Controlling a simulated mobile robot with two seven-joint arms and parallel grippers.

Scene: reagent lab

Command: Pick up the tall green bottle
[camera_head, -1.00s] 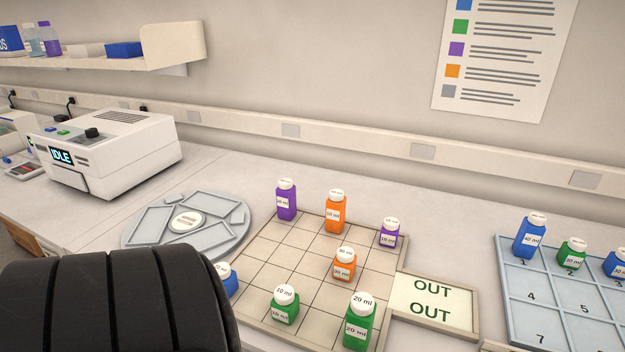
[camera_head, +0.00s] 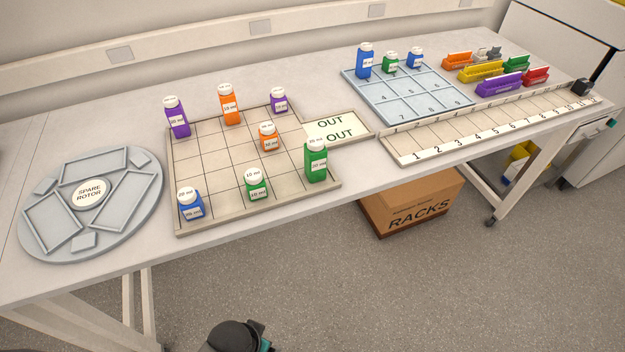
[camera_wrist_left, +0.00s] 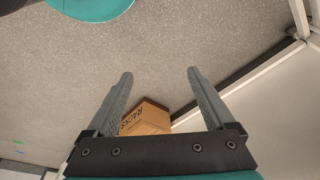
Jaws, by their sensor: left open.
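The tall green bottle (camera_head: 316,162) with a white cap stands upright at the front right corner of the gridded tray (camera_head: 254,208), beside the OUT plate (camera_head: 338,127). A shorter green bottle (camera_head: 256,187) stands to its left on the same tray. In the left wrist view my left gripper (camera_wrist_left: 160,75) is open and empty, with the floor and a cardboard box beyond its fingers. The tall green bottle is not in that view. In the head view only a dark part of my arm shows at the bottom edge. My right gripper is not in view.
The tray also holds a blue bottle (camera_head: 190,204), purple bottles (camera_head: 178,118) and orange bottles (camera_head: 230,106). A spare rotor (camera_head: 90,193) lies left. A blue numbered rack (camera_head: 405,93), coloured holders (camera_head: 481,71) and a numbered strip (camera_head: 490,124) are right. A RACKS box (camera_head: 412,205) sits below the table.

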